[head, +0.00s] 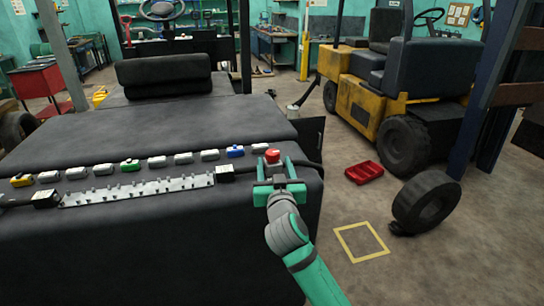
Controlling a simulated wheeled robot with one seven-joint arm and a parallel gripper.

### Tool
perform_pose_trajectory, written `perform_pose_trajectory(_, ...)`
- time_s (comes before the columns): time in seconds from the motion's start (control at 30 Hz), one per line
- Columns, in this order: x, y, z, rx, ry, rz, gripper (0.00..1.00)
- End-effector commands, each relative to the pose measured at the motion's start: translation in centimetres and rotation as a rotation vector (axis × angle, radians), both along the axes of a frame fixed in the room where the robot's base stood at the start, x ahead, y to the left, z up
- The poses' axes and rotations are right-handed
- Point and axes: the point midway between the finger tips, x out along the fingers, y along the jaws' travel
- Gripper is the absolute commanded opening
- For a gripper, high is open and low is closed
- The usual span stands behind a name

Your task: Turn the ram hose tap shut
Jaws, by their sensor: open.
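The stripped forklift's dark body (190,115) fills the left and middle of the head view. A small red-topped piece (272,155) sits near the right end of its rear deck; I cannot tell whether it is the ram hose tap. My gripper (276,168), green with a grey wrist, is at that piece from the near side. Its fingers are apart, one on each side of the red piece as seen here. I cannot tell whether they touch it. The lower part of the piece is hidden by my gripper.
A metal terminal strip (138,190) and a row of coloured connectors, including a green one (130,165) and a blue one (235,151), lie left of my gripper. A red tray (364,172), a loose tyre (428,201) and a yellow floor square (361,242) are at right.

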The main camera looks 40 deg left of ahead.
Motion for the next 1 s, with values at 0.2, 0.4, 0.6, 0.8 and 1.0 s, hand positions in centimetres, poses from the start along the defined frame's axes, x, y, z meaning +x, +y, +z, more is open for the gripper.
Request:
perform_pose_trajectory(0.2, 2.6, 2.3, 0.0, -0.002, -0.001, 0.002, 0.54)
perform_pose_trajectory(0.4, 3.7, 3.4, 0.0, 0.001, -0.001, 0.003, 0.54)
perform_pose_trajectory(0.6, 3.9, 3.5, 0.0, 0.001, -0.001, 0.003, 0.54)
perform_pose_trajectory(0.8, 3.9, 3.5, 0.0, 0.001, -0.001, 0.003, 0.38)
perform_pose_trajectory(1.0, 3.9, 3.5, 0.0, 0.001, 0.0, 0.002, 0.13)
